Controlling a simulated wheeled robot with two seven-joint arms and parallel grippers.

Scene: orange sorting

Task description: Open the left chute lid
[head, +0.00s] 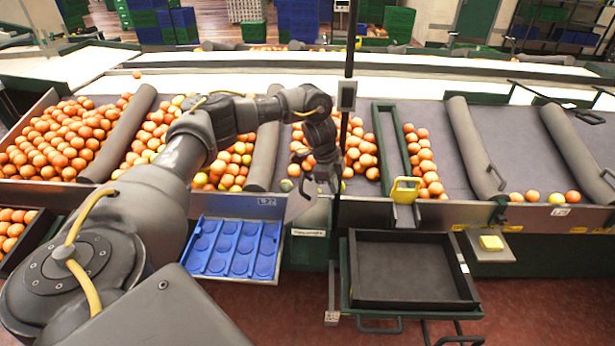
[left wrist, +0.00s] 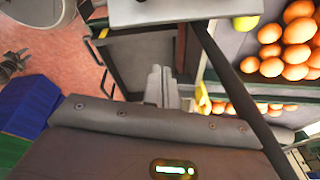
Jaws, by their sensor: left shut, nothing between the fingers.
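My left gripper (head: 328,178) hangs in front of the conveyor's front edge, between the blue tray and the black tray. Its fingers (left wrist: 162,88) are shut with nothing between them in the left wrist view. A light grey flap (head: 298,205), which may be the left chute lid, is just left of and below the gripper, above a green box with a label. A pale grey plate (left wrist: 185,11) at the top of the left wrist view may be the same flap. I cannot tell whether the gripper touches it. My right gripper is not seen.
A blue tray (head: 197,262) with round hollows is at the left of the gripper. A black tray (head: 365,292) is at the right. A yellow handle (head: 405,184) stands on the conveyor edge. A dark vertical post (head: 350,60) stands beside the gripper. Many oranges (head: 60,145) lie in lanes behind.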

